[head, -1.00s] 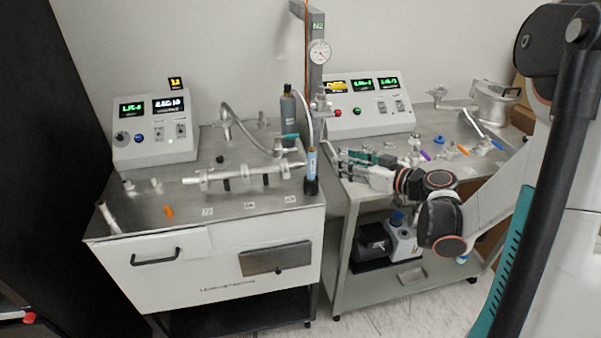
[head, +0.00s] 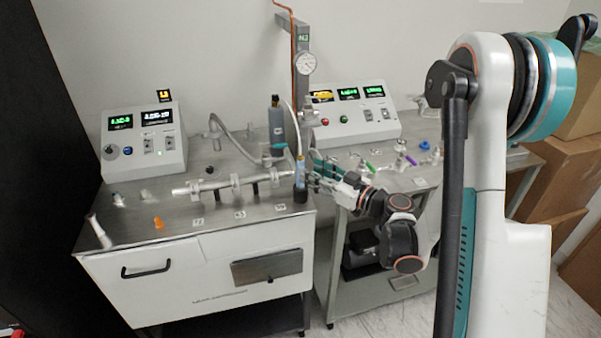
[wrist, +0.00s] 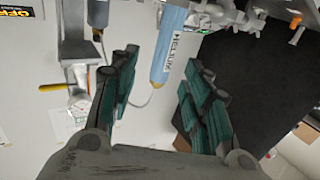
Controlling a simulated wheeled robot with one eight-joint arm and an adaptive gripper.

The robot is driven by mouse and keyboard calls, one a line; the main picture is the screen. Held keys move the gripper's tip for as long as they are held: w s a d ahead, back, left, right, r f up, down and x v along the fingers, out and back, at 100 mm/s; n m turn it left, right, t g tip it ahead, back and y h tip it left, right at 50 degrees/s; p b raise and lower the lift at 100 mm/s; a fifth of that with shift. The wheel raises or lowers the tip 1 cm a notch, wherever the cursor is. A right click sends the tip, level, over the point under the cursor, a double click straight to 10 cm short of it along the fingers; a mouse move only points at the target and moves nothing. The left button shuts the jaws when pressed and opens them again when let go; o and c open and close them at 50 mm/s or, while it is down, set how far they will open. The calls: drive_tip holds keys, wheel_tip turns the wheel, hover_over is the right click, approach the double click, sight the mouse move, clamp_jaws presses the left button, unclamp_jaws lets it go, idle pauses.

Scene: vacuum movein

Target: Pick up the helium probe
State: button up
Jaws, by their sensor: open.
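The helium probe is a light blue cylinder labelled HELIUM in the wrist view (wrist: 170,48). In the head view the helium probe (head: 299,174) stands upright in a dark holder (head: 300,195) at the right edge of the left bench. My gripper (head: 312,172) is at the probe's right side, its teal fingers pointing left. In the wrist view my gripper (wrist: 158,75) is open, with the probe showing between its two spread fingers. There is visible space on both sides of the probe. I cannot tell how deep the probe sits between the fingers.
A grey metal tube assembly (head: 230,184) lies on the left bench beside the probe. A dark gas bottle (head: 276,125) and a column with a gauge (head: 305,64) stand behind it. The right bench (head: 425,190) holds a control box (head: 358,122) and small fittings.

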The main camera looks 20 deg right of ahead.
drive_tip(key=b+x, duration=0.1)
drive_tip(key=x, duration=0.4)
drive_tip(key=shift+a+f+b, duration=0.15)
drive_tip(key=shift+b, duration=0.2)
clamp_jaws()
